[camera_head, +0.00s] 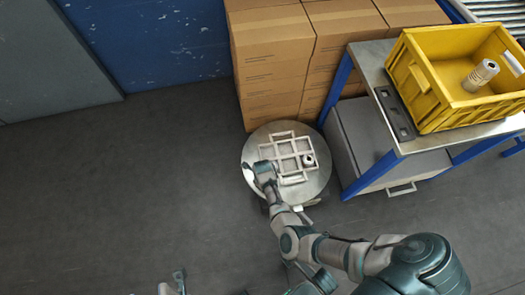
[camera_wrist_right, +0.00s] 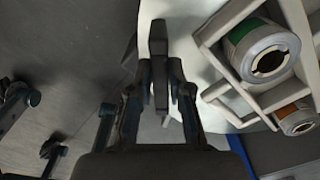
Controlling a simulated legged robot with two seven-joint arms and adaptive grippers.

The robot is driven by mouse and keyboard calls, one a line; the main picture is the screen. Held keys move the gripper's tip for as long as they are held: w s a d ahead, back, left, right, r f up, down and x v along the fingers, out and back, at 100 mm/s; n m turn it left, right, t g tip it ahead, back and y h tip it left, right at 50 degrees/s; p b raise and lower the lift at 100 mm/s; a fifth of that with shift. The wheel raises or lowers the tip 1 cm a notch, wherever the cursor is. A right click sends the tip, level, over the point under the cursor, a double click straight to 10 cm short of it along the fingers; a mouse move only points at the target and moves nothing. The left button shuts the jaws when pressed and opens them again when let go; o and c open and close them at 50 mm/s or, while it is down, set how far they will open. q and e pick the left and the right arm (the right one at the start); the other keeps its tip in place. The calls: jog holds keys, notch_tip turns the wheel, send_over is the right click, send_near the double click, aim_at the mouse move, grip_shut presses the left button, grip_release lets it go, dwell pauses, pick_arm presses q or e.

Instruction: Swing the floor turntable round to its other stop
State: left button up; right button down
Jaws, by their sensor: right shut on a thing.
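The floor turntable (camera_head: 318,188) is a round, pale metal disc on the floor in front of the stacked boxes. A light grey rack with square compartments (camera_head: 279,142) rests on it, and it also shows in the right wrist view (camera_wrist_right: 222,24). My right gripper (camera_head: 262,168) is at the disc's left rim. In the right wrist view its fingers (camera_wrist_right: 160,85) are shut on a dark upright handle (camera_wrist_right: 158,38) beside the disc's edge. My left gripper (camera_head: 178,280) is low in the head view, away from the turntable, partly cut off; its opening is unclear.
The rack holds a green-banded roll (camera_wrist_right: 262,50) and an orange-banded roll (camera_wrist_right: 296,117). Cardboard boxes (camera_head: 270,50) stand close behind the disc. A blue-legged table (camera_head: 372,55) with a yellow crate (camera_head: 440,118) and a grey cabinet (camera_head: 360,150) stands right. The floor left is clear.

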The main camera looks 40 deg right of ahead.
jog(key=shift+d, duration=0.1)
jog(key=c, duration=1.1)
grip_release()
jog(key=shift+w+r, duration=0.1)
jog(key=shift+r, duration=0.2)
notch_tip(320, 180, up, 11)
jog(key=shift+r, duration=0.15)
